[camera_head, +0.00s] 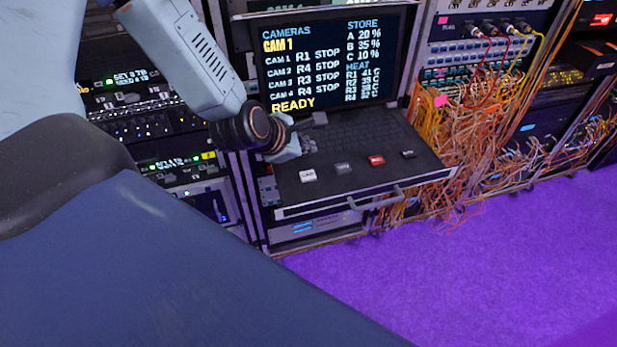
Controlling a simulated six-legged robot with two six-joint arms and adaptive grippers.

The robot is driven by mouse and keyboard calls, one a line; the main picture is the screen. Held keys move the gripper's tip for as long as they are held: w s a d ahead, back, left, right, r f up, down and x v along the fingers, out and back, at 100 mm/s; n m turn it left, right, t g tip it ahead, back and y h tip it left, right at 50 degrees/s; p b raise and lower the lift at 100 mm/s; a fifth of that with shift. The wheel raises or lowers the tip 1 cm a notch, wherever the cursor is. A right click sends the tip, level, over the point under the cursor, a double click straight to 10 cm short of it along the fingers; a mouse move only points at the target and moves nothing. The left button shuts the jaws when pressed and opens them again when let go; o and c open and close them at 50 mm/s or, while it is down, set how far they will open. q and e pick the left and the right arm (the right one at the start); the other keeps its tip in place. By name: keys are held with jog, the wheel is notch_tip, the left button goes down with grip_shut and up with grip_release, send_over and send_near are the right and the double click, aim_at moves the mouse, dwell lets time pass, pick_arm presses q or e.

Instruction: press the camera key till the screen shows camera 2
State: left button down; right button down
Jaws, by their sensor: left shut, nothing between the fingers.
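The screen (332,62) stands at the back of a pulled-out keyboard drawer. It reads CAMERAS with CAM 1 in yellow below, and READY at the bottom. A row of keys lies along the drawer's front: a white key (308,175) at the left, a grey key (344,168), a red key (376,160) and a black key (408,154). The white key's label looks like CAM but is too small to be sure. My left gripper (305,146) is shut and empty, above the drawer's left part, behind the white key and apart from it. My right gripper is not in view.
The drawer (360,204) has a front handle. Orange cables (460,130) hang in a dense tangle just right of it. Equipment racks (150,120) stand to the left, partly hidden by my arm. Purple floor (480,260) lies open in front.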

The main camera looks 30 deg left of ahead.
pick_arm(q)
jog(key=b, duration=0.3)
send_over(306, 177)
notch_tip(306, 177, down, 5)
jog(key=shift+a+r, duration=0.1)
jog(key=shift+s+d+f+b, duration=0.1)
jog(key=shift+d+f+b, duration=0.2)
jog(key=shift+b, duration=0.3)
jog(key=shift+a+f, duration=0.2)
jog(key=shift+a, duration=0.2)
jog(key=shift+d+r, duration=0.15)
jog(key=shift+d, duration=0.15)
jog(key=shift+a, duration=0.25)
jog(key=shift+d, duration=0.2)
